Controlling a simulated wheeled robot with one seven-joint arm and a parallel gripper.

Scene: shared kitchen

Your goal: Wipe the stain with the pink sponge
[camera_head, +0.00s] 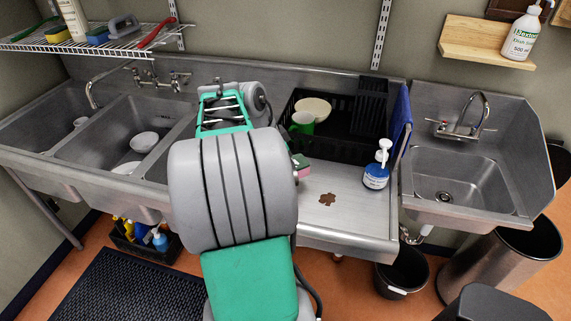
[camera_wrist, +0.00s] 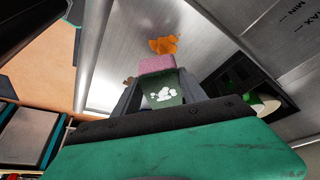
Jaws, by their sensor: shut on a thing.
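The brown stain (camera_head: 327,199) lies on the bare steel drainboard, left of the soap bottle. In the wrist view the stain (camera_wrist: 163,45) looks orange and lies just beyond the sponge. The pink sponge (camera_wrist: 157,64) has a dark green side with white marks and sits between the fingers of my gripper (camera_wrist: 155,95), which is shut on it. In the head view only a small part of the sponge (camera_head: 303,172) shows beside my arm, to the left of and behind the stain. My gripper is mostly hidden there by my own arm. I cannot tell whether the sponge touches the drainboard.
A black crate (camera_head: 345,150) with a green cup (camera_head: 302,122) and a pale bowl (camera_head: 314,107) stands at the drainboard's back. A blue soap bottle with white pump (camera_head: 376,172) stands right of the stain. Sink basins (camera_head: 110,130) lie left. The drainboard around the stain is clear.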

